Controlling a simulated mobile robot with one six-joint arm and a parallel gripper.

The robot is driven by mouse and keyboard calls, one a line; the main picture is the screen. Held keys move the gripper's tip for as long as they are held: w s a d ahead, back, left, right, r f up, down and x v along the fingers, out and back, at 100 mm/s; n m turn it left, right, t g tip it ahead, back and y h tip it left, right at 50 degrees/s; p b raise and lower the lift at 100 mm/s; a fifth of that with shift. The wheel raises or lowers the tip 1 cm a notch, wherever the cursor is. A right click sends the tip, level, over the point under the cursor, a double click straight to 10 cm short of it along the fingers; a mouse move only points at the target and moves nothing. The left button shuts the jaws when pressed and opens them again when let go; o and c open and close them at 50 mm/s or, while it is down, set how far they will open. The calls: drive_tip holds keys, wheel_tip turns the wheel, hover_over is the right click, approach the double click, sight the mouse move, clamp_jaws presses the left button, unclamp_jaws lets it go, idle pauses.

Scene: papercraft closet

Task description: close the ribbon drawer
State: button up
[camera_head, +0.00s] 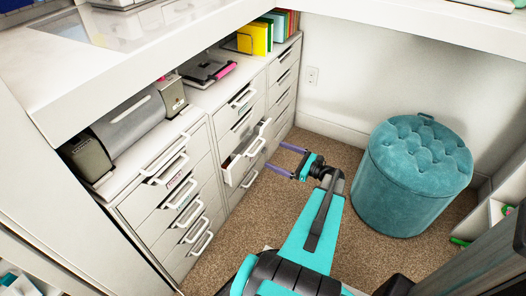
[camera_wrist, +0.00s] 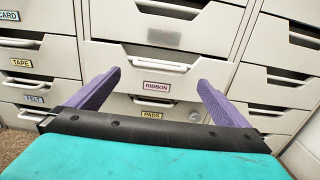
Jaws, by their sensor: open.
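The ribbon drawer (camera_wrist: 150,82) carries a RIBBON label and faces my gripper in the wrist view. In the head view the ribbon drawer (camera_head: 247,158) is pulled partly out of the white cabinet, its inside showing behind the front and its handle on the front. My gripper (camera_head: 281,158) is open and empty, with its purple fingers pointing left toward the drawer front. A gap shows between the fingertips and the drawer in the head view. In the wrist view my gripper (camera_wrist: 158,80) has one finger on each side of the label.
The PADS drawer (camera_wrist: 151,114) lies below. Drawers labelled TAPE (camera_wrist: 20,64) and FELT (camera_wrist: 34,99) are on the left. A teal tufted stool (camera_head: 412,185) stands to the right of my arm. Open carpet (camera_head: 235,235) lies between the cabinets and my arm.

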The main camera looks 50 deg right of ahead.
sight(260, 148)
drive_tip(key=shift+b+x, duration=0.85)
drive_tip(key=shift+x, duration=3.1)
